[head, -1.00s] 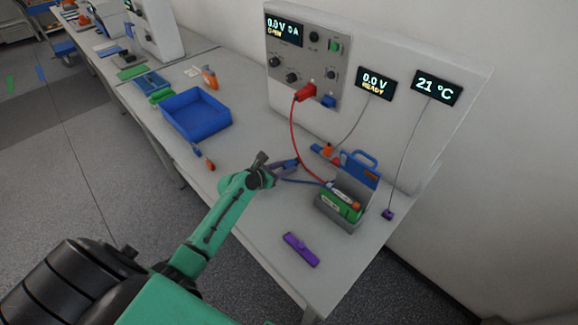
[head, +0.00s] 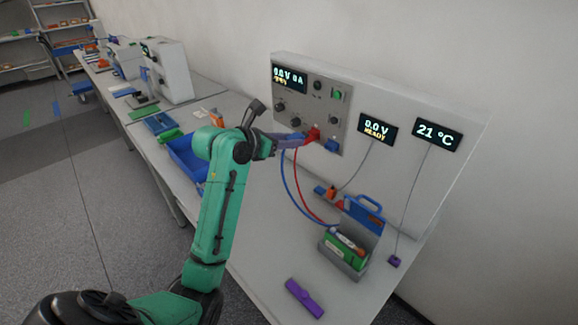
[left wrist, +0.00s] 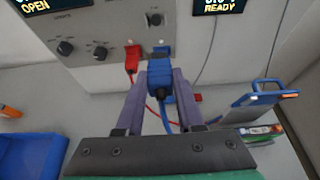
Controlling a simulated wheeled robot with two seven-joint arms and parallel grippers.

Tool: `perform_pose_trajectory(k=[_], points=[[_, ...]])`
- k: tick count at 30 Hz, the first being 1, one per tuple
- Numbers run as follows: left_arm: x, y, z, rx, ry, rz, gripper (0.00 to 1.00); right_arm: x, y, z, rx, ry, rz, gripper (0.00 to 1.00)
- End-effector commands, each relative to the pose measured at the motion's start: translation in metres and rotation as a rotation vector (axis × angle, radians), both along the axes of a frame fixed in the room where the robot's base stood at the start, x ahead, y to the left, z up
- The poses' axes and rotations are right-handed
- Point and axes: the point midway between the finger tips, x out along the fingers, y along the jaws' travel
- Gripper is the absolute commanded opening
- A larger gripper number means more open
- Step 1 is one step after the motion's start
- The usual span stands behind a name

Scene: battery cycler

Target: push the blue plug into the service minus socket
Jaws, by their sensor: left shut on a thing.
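My left gripper (left wrist: 160,92) is shut on the blue plug (left wrist: 161,76), whose blue cable trails down between the purple fingers. In the head view the gripper (head: 291,141) is raised in front of the cycler panel (head: 347,112), beside the red plug (head: 313,134). A blue socket (head: 331,145) sits right of the red plug. In the left wrist view this socket (left wrist: 161,50) is straight beyond the held plug, which partly covers it. The remaining gap is hard to judge. Socket labels are not readable. My right gripper is out of view.
The red plug (left wrist: 132,57) sits in the panel close to the left. A grey box (head: 344,262) with a green battery stands on the bench below, with red and blue cables running to it. A purple piece (head: 304,297) lies nearer. A blue bin (head: 184,160) is behind my arm.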

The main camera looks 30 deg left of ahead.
Motion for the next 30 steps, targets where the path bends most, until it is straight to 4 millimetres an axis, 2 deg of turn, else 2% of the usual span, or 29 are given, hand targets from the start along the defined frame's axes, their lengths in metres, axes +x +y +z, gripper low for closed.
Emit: perform_pose_trajectory(k=[3, 11, 14, 17, 19, 22, 25, 30], points=[[0.0, 0.0, 0.009, 0.001, -0.001, 0.0, 0.0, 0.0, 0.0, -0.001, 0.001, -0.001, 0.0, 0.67], [0.0, 0.0, 0.01, 0.001, 0.001, -0.001, 0.0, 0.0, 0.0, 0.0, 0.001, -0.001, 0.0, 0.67], [0.007, -0.003, 0.005, -0.001, 0.007, -0.011, 0.0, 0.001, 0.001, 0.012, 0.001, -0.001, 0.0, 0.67], [0.023, -0.01, -0.016, -0.007, 0.011, -0.025, 0.0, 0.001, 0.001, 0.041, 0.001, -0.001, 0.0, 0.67], [0.03, -0.013, -0.041, -0.008, 0.012, -0.025, 0.0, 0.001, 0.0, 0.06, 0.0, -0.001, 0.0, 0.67], [0.032, -0.014, -0.076, -0.003, 0.01, -0.013, 0.0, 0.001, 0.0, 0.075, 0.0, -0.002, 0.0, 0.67], [0.033, -0.014, -0.096, 0.002, 0.004, -0.004, 0.0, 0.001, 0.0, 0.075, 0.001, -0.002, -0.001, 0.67], [0.045, -0.019, -0.104, 0.001, -0.001, -0.003, 0.0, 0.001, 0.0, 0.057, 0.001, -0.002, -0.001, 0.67]])
